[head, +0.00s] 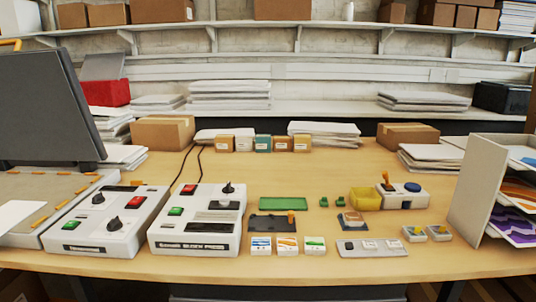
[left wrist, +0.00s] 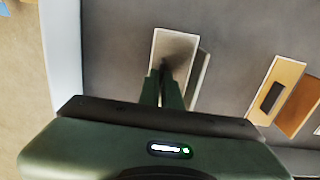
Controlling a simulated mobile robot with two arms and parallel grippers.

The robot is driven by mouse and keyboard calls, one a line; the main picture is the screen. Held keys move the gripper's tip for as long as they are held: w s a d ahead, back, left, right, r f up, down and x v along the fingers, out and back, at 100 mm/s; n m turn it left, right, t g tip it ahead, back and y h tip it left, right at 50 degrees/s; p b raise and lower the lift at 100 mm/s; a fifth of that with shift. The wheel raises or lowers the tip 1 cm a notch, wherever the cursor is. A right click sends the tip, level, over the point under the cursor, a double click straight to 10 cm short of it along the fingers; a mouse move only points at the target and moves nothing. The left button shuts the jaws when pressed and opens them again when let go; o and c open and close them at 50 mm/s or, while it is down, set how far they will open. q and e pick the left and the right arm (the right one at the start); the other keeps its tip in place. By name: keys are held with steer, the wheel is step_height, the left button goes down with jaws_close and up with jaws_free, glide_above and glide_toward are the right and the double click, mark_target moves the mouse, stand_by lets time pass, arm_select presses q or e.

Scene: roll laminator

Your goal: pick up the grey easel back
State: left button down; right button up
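My left gripper (left wrist: 164,80) shows in the left wrist view, its two dark green fingers close together over a pale-edged, brownish-grey panel (left wrist: 181,45). A narrow dark shape lies between or just beyond the fingertips; I cannot tell if it is held. A thin grey slab (left wrist: 201,78) stands just right of the fingers. I cannot tell for sure which of these pieces is the grey easel back. I do not make it out in the head view either. Neither gripper shows in the head view.
In the left wrist view, wood-coloured pieces (left wrist: 289,72) lie to the right on the dark grey surface (left wrist: 115,50). In the head view, the wooden table (head: 340,180) holds two white control boxes (head: 195,228) and a sorter rack (head: 475,190) at the right.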

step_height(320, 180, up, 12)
steer(key=p, duration=1.1)
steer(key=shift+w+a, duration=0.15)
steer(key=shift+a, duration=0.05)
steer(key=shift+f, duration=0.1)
